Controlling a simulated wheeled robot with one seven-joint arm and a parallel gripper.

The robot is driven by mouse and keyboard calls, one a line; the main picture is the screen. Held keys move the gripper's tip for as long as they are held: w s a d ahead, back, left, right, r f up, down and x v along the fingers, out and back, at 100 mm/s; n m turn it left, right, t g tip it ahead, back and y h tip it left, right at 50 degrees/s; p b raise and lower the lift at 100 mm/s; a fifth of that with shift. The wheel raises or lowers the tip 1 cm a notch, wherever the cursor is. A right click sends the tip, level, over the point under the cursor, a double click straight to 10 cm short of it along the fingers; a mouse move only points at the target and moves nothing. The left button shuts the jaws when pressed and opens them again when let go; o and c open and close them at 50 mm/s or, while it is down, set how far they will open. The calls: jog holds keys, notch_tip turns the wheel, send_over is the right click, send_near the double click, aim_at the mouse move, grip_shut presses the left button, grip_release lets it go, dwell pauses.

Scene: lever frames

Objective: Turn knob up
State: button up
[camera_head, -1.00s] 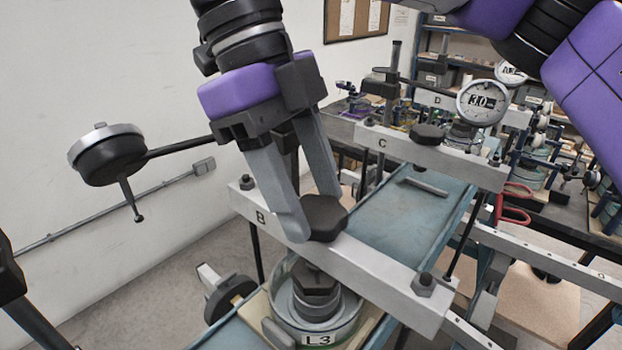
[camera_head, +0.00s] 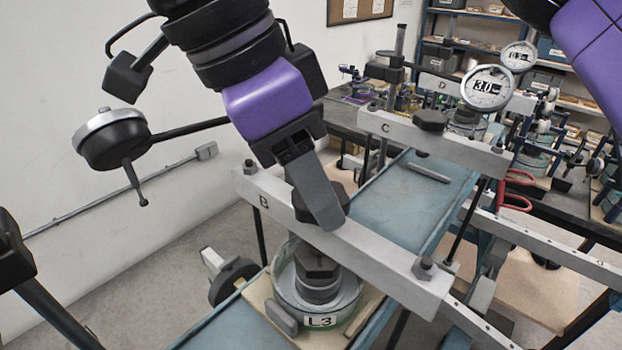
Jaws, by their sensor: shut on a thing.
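A dark faceted knob (camera_head: 336,209) sits on the grey bar marked B (camera_head: 385,260). My gripper (camera_head: 326,210) reaches down to it from the upper left. Its near grey finger lies across the knob and hides part of it; the far finger is mostly hidden. The gripper is shut on the knob. Under the bar, a dark nut on a round stepped piece (camera_head: 317,280) stands in a pot labelled L3.
A dial gauge (camera_head: 110,140) on a rod stands at the left. Bar C (camera_head: 450,145), with its own knob and a dial (camera_head: 487,87), is behind. Red-handled pliers (camera_head: 515,190) hang at the right. The blue rail (camera_head: 400,210) between the bars is mostly clear.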

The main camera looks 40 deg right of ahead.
jog(key=shift+s+n, duration=0.1)
jog(key=shift+n, duration=0.5)
jog(key=shift+t, duration=0.3)
jog(key=o, duration=1.4)
jog(key=shift+c, duration=0.2)
jog(key=p+v, duration=0.5)
jog(key=v, duration=0.2)
jog(key=shift+a+r, duration=0.2)
jog(key=shift+r, duration=0.15)
